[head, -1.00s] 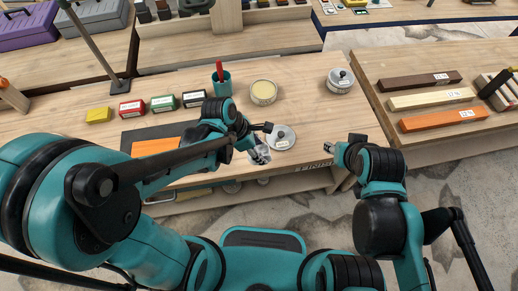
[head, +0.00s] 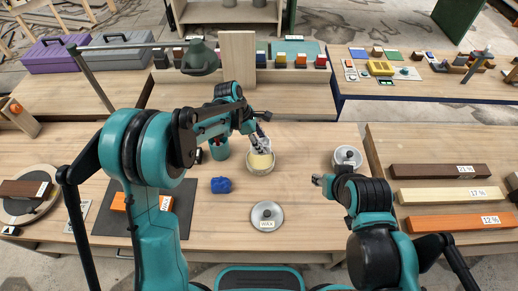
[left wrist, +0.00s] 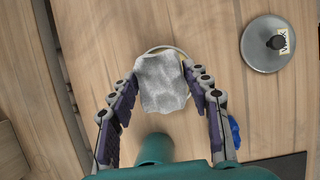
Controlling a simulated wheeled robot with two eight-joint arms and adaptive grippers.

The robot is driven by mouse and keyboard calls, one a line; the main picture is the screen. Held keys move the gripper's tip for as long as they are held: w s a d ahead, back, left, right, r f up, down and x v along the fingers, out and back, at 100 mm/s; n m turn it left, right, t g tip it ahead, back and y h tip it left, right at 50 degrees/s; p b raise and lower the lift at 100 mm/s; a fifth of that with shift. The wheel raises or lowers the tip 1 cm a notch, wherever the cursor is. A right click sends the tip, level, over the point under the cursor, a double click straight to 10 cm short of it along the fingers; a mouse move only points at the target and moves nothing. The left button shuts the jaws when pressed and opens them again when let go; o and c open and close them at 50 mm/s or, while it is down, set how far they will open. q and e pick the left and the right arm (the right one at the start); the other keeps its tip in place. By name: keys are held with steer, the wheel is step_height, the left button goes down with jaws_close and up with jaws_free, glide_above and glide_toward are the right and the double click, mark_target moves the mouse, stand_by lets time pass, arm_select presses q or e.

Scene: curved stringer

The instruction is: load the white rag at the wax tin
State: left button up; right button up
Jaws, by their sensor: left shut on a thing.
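The white rag (left wrist: 162,82) is held between the fingers of my left gripper (left wrist: 163,92). In the head view, my left gripper (head: 262,143) is at the open wax tin (head: 261,164), a round tin with pale yellow wax, and partly covers its far side. In the left wrist view the rag hides most of the tin; only its rim (left wrist: 166,46) and a bit of yellow show. I cannot tell whether the rag touches the wax. The lid labelled WAX (head: 267,216) lies on the bench in front of the tin. My right gripper (head: 319,181) is empty above the bench; its opening is unclear.
A blue lump (head: 221,185) lies left of the lid. A teal cup (head: 219,150) stands left of the tin. A lidded tin (head: 347,157) stands to the right. Bench between the lid and right gripper is clear.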

arm_select(q)
steer(key=shift+a+f+b, duration=0.1)
steer(key=shift+f+b, duration=0.35)
steer(key=shift+f, duration=0.15)
steer(key=shift+f+b, duration=1.5)
steer(key=shift+f, duration=0.85)
steer(key=shift+f+b, duration=0.5)
steer(key=shift+r, duration=0.1)
steer(key=shift+r+p, duration=2.25)
steer(key=shift+r, duration=1.2)
steer(key=shift+s+f, duration=0.1)
